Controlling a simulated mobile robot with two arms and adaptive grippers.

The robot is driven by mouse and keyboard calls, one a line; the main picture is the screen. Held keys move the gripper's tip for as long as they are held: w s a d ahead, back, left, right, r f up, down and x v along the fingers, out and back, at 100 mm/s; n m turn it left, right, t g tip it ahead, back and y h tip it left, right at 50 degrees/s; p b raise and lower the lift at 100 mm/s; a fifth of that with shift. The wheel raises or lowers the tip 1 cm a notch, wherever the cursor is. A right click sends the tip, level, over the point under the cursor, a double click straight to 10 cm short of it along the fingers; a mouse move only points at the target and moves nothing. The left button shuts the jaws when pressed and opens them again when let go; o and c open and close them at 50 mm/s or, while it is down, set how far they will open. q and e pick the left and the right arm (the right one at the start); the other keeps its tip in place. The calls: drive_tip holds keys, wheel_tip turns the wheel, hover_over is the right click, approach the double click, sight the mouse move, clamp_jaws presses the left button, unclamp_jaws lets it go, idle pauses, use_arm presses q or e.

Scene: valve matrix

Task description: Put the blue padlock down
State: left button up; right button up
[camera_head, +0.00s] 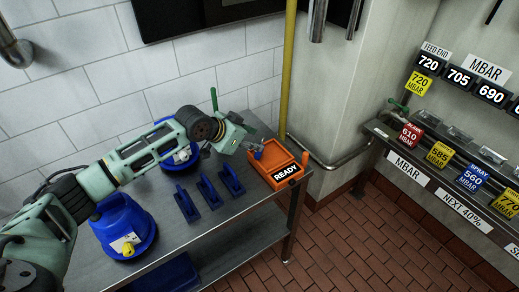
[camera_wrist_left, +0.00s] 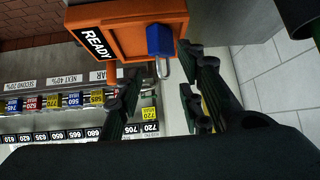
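The blue padlock (camera_head: 258,153) is at the orange READY tray (camera_head: 284,174) on the metal bench. In the left wrist view, its blue body (camera_wrist_left: 160,40) lies against the tray (camera_wrist_left: 126,38), with the metal shackle (camera_wrist_left: 163,69) pointing toward my gripper. My left gripper (camera_head: 250,144) is just above the tray's back left part. In the left wrist view, its dark fingers (camera_wrist_left: 162,88) stand apart on either side of the shackle, with gaps showing; it looks open and not clamped on the padlock. My right gripper is not in view.
Several blue pieces (camera_head: 208,190) stand left of the tray, with a round blue container (camera_head: 122,226) farther left. A yellow pipe (camera_head: 287,70) rises behind the tray. A rack with coloured pressure labels (camera_head: 440,154) is at right. The brick floor between is clear.

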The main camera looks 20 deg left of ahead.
use_arm(q)
drive_tip(key=shift+p+x, duration=0.55)
drive_tip(key=shift+x, duration=1.5)
drive_tip(key=shift+s+f, duration=0.1)
drive_tip(key=shift+f, duration=0.05)
clamp_jaws()
